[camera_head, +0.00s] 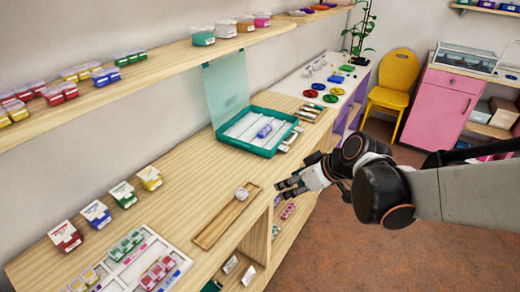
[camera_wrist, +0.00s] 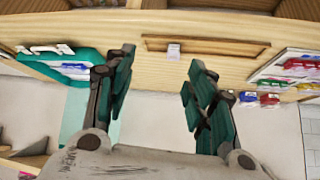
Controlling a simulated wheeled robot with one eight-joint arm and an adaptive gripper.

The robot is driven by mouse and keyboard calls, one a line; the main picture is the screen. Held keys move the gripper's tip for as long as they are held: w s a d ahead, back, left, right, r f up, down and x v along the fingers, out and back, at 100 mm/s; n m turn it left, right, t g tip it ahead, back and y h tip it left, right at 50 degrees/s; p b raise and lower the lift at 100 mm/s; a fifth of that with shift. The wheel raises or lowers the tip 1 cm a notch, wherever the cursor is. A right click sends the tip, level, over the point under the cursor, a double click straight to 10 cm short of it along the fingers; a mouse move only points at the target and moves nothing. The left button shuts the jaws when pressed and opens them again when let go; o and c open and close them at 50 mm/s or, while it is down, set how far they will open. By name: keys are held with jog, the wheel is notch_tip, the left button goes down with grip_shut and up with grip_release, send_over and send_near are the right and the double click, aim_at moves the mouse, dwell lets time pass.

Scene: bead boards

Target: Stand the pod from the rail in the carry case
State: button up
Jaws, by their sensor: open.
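The rail (camera_head: 222,223) is a long, shallow wooden tray on the bench; it also shows in the wrist view (camera_wrist: 222,47). One small whitish pod (camera_head: 242,194) stands in it toward its far end, and this pod also appears in the wrist view (camera_wrist: 173,51). The carry case (camera_head: 240,146) is teal with its clear lid raised. It has pale lanes inside with a bluish pod (camera_head: 265,131) in it. The case is at left in the wrist view (camera_wrist: 86,57). My gripper (camera_head: 283,186) is open and empty, right of the rail and apart from the pod. Its fingers (camera_wrist: 158,68) spread below the pod in the wrist view.
A white tray of coloured boxes (camera_head: 130,262) lies at the near end of the bench. Several labelled packs (camera_head: 95,213) stand along the wall side. A shelf (camera_head: 150,72) runs above. Small items (camera_head: 290,139) lie right of the case. Bench between rail and case is clear.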

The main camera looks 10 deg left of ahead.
aim_at(241, 192)
jog(key=w+a+f+n+b, duration=0.1)
jog(key=w+a+f, duration=0.1)
jog(key=a+f, duration=0.2)
jog(key=w+a+f+n+y+b, duration=0.1)
jog(key=w+a+f, duration=0.1)
jog(key=a+f, duration=0.2)
jog(key=w+a+f+n+g+b, duration=0.1)
jog(key=w+a+f, duration=0.1)
jog(key=a+f, duration=0.2)
jog(key=shift+w+a+f+y, duration=0.15)
jog(key=shift+a+y, duration=0.25)
jog(key=shift+a, duration=1.5)
jog(key=c, duration=1)
